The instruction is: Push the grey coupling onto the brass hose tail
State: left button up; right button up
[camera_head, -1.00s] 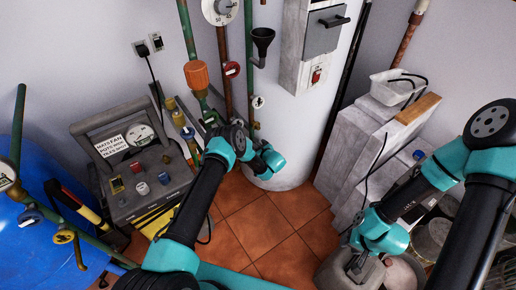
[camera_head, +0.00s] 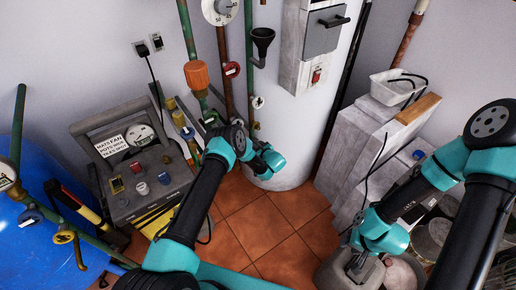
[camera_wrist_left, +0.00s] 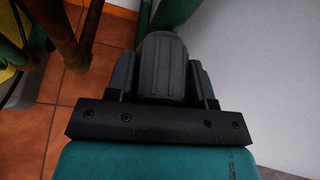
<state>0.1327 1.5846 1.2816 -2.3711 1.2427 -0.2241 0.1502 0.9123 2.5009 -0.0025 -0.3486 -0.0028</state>
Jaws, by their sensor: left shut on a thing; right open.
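In the left wrist view, a dark grey ribbed piece, which looks like the grey coupling (camera_wrist_left: 162,70), sits between the jaws of my left gripper (camera_wrist_left: 163,85). The gripper is shut on it. In the head view my left wrist is in front of the white cylinder, and its own links hide the jaws and the coupling. I cannot pick out the brass hose tail for certain; brass-coloured fittings (camera_head: 178,118) show left of my left arm. My right gripper (camera_head: 358,262) is open and empty, pointing down over a grey can at lower right.
A white cylinder (camera_head: 290,125) stands behind my left wrist, with green and copper pipes beside it. A grey instrument case (camera_head: 140,165) and a blue tank (camera_head: 45,245) stand left. White boxes (camera_head: 352,150) stand right. Tiled floor (camera_head: 270,235) lies open between.

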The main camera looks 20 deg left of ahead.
pick_arm(q)
jog(key=shift+c, duration=0.9)
jog(key=shift+s+d, duration=0.1)
jog(key=shift+s+d, duration=1.05)
jog(key=shift+d, duration=0.25)
jog(key=shift+s+d, duration=0.1)
jog(key=shift+d, duration=0.05)
jog(key=shift+s+d, duration=1.25)
jog(key=shift+d, duration=0.25)
jog(key=shift+r, duration=0.1)
